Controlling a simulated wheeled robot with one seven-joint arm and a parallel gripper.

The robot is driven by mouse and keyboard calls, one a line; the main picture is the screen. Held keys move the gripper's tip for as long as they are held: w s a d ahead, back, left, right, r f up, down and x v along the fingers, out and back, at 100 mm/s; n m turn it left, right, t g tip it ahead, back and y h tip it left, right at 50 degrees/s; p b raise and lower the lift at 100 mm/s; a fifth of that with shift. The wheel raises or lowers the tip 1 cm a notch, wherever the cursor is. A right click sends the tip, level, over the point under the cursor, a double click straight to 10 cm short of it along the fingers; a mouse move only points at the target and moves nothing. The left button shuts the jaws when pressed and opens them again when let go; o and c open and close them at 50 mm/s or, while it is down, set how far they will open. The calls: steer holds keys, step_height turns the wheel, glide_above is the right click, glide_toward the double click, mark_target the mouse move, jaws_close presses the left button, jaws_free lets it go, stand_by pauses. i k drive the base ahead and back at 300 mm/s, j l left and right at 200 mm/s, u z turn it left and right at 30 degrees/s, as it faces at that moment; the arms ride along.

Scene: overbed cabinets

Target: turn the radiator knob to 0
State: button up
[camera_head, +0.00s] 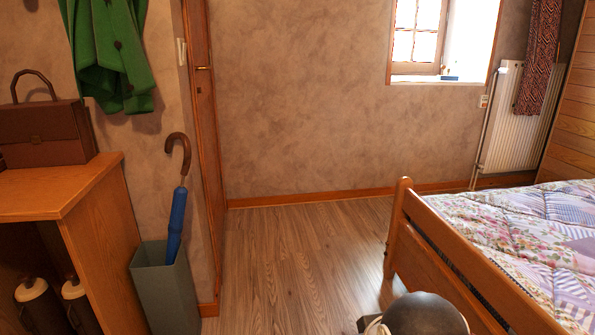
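A white panel radiator (517,125) stands against the far wall at the right, beyond the bed. A pipe (487,130) runs down its left side. A small pale fitting (484,101) shows on the wall beside the pipe; it is too small to tell whether it is the knob, and no number can be read. A dark rounded part with a pale piece beside it at the bottom edge appears to be part of my arm. My gripper's fingers are not in view.
A wooden bed (440,255) with a patchwork quilt (530,230) fills the right. Bare floor (300,255) lies left of it, toward the far wall. An umbrella stand (165,290) and wooden cabinet (105,240) stand left. A patterned curtain (539,55) hangs before the radiator.

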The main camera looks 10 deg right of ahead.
mark_target(503, 69)
steer(key=i+z, duration=0.1)
steer(key=i, duration=0.5)
steer(key=i+z, duration=0.1)
steer(key=i, duration=0.5)
steer(key=i+j+z, duration=0.1)
steer(key=i, duration=0.45)
steer(key=i+j+z, duration=0.15)
steer(key=i, duration=0.45)
steer(key=i+z, duration=0.1)
steer(key=i, duration=0.65)
steer(key=i+j+z, duration=0.1)
steer(key=i, duration=0.7)
steer(key=i+l+z, duration=0.1)
steer(key=i+z, duration=0.45)
steer(key=z, duration=0.25)
steer(key=i+j+z, duration=0.15)
steer(key=i+z, duration=0.25)
steer(key=i+l+z, duration=0.15)
steer(key=i+z, duration=0.25)
steer(key=i+l+z, duration=0.1)
steer(key=i+z, duration=0.3)
steer(key=i+l+u, duration=0.25)
steer(key=i, duration=0.3)
steer(key=i+l+u, duration=0.3)
steer(key=i+l, duration=0.2)
